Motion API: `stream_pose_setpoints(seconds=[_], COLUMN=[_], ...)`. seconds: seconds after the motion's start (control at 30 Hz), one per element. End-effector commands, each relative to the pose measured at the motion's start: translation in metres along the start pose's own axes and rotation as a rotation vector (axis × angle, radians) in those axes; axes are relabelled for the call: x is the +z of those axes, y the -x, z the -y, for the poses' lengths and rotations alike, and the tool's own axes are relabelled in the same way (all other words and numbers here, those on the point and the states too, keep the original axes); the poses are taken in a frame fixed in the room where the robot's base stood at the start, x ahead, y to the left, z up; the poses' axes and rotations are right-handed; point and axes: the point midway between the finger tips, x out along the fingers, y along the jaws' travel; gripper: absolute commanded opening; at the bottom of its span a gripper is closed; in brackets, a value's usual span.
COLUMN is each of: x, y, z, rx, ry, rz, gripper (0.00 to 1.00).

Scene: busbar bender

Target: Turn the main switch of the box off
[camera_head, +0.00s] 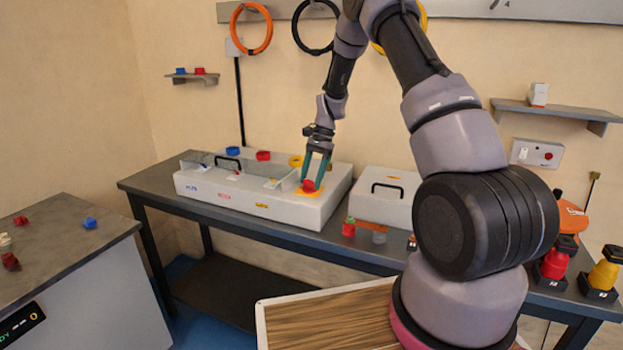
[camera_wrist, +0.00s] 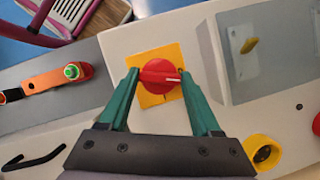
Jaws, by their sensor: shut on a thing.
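The white box (camera_head: 262,207) stands on the dark workbench. Its main switch is a red rotary knob (camera_head: 309,187) on a yellow plate at the right end of the box top. In the wrist view the red knob (camera_wrist: 158,77) sits on its yellow plate (camera_wrist: 146,98), and its white mark points to the right. My gripper (camera_head: 313,182) points down at the knob, with its green fingers (camera_wrist: 158,74) on either side of it. It is shut on the knob. The fingertips partly hide the knob's sides.
A clear-covered section (camera_wrist: 268,50) of the box lies beside the switch. A second white case (camera_head: 388,203) with a black handle stands to the right.

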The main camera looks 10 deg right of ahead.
Motion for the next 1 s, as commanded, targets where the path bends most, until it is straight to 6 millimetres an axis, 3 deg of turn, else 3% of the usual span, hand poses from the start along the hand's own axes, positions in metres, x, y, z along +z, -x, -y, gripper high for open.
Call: stream_pose_setpoints(seconds=[0.43, 1.0], x=[-0.0005, -0.0004], y=[0.0003, 0.0002], z=[0.0021, 0.0022], rx=[0.115, 0.147], ry=[0.279, 0.356], rz=[-0.002, -0.002], gripper=[0.09, 0.09])
